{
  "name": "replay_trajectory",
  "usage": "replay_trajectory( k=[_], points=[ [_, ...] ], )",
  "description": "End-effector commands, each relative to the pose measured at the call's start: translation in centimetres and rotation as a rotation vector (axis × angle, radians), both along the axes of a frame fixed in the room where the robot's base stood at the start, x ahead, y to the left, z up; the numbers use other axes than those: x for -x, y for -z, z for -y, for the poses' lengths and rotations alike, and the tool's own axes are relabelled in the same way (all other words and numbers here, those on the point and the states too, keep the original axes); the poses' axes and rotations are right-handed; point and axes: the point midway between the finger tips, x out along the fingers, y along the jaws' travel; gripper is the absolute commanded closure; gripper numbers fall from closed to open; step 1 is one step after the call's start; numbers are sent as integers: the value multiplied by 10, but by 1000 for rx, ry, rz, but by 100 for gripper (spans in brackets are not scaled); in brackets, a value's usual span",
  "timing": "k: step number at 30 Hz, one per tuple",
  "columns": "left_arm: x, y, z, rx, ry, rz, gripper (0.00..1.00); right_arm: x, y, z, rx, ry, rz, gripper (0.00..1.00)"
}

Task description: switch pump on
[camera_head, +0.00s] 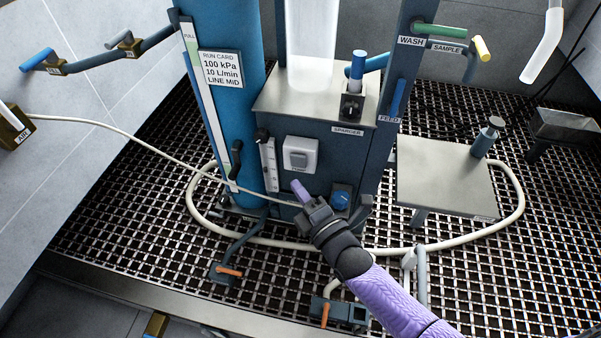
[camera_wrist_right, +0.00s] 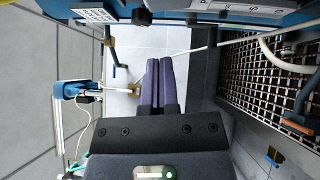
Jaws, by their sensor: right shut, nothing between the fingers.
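The pump switch (camera_head: 300,155) is a light grey box with a white rocker on the front of the blue machine housing (camera_head: 325,135). The small label under it is too small to read for sure. My right gripper (camera_head: 300,190) is just below the switch in the head view, its purple fingers together and empty, pointing up toward the panel. A gap shows between the fingertips and the switch. In the right wrist view the purple fingers (camera_wrist_right: 158,85) lie side by side, closed; the switch cannot be made out there. My left gripper is in neither view.
A blue dial (camera_head: 340,201) sits right of my gripper. A gauge strip (camera_head: 269,165) is left of the switch. A pale hose (camera_head: 120,131) runs in from the air box (camera_head: 12,125) and passes behind my fingers. A metal shelf (camera_head: 440,175) stands to the right.

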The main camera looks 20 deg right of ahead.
Motion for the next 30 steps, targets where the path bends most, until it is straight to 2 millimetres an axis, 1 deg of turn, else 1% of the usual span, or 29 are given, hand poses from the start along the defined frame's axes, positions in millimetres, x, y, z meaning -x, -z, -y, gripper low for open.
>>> replay_trajectory(
  k=[1, 3, 6, 9, 20, 22, 24, 26, 30],
  points=[
    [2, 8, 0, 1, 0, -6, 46, -10, 4, -2, -1, -1, 0, 100],
    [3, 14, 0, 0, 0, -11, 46, -20, 3, 6, 2, -1, -2, 100],
    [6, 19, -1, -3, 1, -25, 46, -31, 0, 13, 1, -1, -2, 100],
    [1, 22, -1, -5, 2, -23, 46, -38, -4, 18, 0, -1, -1, 100],
    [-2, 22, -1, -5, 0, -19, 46, -41, -8, 20, -1, 0, 0, 100],
    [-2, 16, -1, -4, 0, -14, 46, -42, -12, 21, -10, -1, -12, 100],
    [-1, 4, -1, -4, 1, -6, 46, -45, -22, 23, -41, -2, -55, 100],
    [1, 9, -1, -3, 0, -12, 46, -45, -13, 23, -46, -2, -64, 100],
    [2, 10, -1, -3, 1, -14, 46, -45, -11, 23, -46, -1, -63, 100]
  ],
)
